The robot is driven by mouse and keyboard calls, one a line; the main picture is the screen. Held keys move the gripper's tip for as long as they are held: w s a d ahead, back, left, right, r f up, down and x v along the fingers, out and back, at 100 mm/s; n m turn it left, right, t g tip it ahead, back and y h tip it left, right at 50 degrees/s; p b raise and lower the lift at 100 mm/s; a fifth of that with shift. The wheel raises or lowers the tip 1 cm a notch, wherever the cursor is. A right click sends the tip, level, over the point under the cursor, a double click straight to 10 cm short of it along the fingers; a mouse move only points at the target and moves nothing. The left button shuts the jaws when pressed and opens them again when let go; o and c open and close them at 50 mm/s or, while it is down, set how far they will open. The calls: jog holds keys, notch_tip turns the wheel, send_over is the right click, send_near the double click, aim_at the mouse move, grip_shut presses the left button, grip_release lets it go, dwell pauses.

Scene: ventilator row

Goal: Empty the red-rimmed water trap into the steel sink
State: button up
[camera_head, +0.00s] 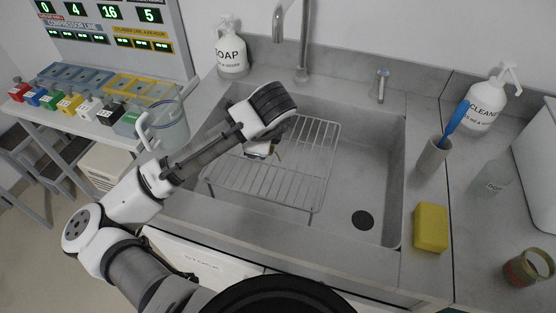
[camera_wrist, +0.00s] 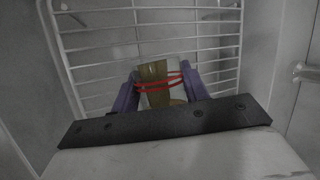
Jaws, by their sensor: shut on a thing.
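The red-rimmed water trap (camera_wrist: 155,85) shows in the wrist view as a small clear cup with red rings and yellowish-brown contents. My gripper (camera_wrist: 160,92) is shut on it, with one purple finger on each side. In the head view my gripper (camera_head: 262,150) is over the wire rack in the steel sink (camera_head: 375,160), and the trap is mostly hidden by my wrist. I cannot tell how far the trap is tilted, or whether liquid is leaving it.
A wire rack (camera_head: 312,165) covers the left of the sink; a drain (camera_head: 362,220) is at the right. A faucet (camera_head: 302,70) stands behind. A yellow sponge (camera_head: 431,227), brush holder (camera_head: 433,156) and small cup (camera_head: 527,267) are on the right counter. A clear jug (camera_head: 172,125) stands left.

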jog(key=shift+d+f+y+b, duration=0.1)
jog(key=shift+f+y+b, duration=0.1)
jog(key=shift+y+b, duration=0.15)
dwell(0.3)
jog(key=shift+d+r+y, duration=0.1)
jog(key=shift+r+y, duration=0.1)
jog(key=shift+y, duration=0.15)
dwell(0.5)
